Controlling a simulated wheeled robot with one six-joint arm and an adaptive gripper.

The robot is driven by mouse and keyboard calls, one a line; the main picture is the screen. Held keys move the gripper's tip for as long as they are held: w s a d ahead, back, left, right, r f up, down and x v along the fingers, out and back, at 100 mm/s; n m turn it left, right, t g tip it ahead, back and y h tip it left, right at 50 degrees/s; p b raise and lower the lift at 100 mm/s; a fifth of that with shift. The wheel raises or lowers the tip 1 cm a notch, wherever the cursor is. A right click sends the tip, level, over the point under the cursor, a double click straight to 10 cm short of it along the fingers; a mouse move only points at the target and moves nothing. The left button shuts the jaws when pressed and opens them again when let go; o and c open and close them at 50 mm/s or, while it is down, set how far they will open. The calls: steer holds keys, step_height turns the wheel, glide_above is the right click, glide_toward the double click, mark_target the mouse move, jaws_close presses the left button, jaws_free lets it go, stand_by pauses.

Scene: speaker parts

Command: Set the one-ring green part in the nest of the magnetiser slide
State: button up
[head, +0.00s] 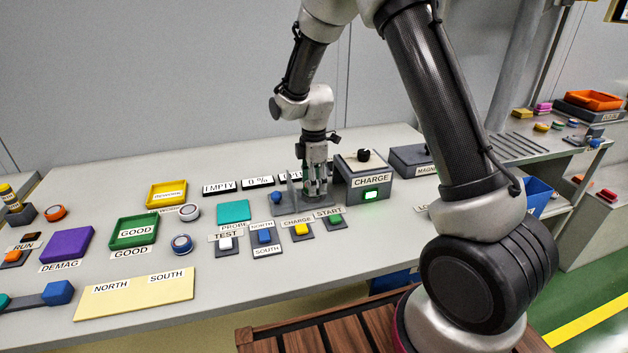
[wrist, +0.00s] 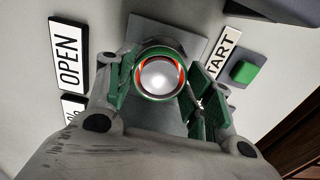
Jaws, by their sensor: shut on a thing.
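My gripper (head: 316,188) points down over the grey magnetiser slide (head: 288,202), just left of the CHARGE box. In the wrist view its fingers are closed around a round part (wrist: 160,77) with a green rim, an orange-red inner band and a silver domed middle. The grey slide plate (wrist: 190,37) shows behind the part. The nest is hidden by the part and fingers, and I cannot tell whether the part touches it. In the head view the part is too small and covered to make out.
The CHARGE box (head: 366,180) with a lit green panel stands close right of my gripper. Buttons in front include the yellow CHARGE button (head: 300,229) and green START button (head: 335,218). A teal pad (head: 233,211) and green GOOD tray (head: 134,230) lie left.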

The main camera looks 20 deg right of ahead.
steer(key=shift+f, duration=0.2)
steer(key=o, duration=1.4)
steer(key=shift+r, duration=0.1)
step_height(320, 180, up, 12)
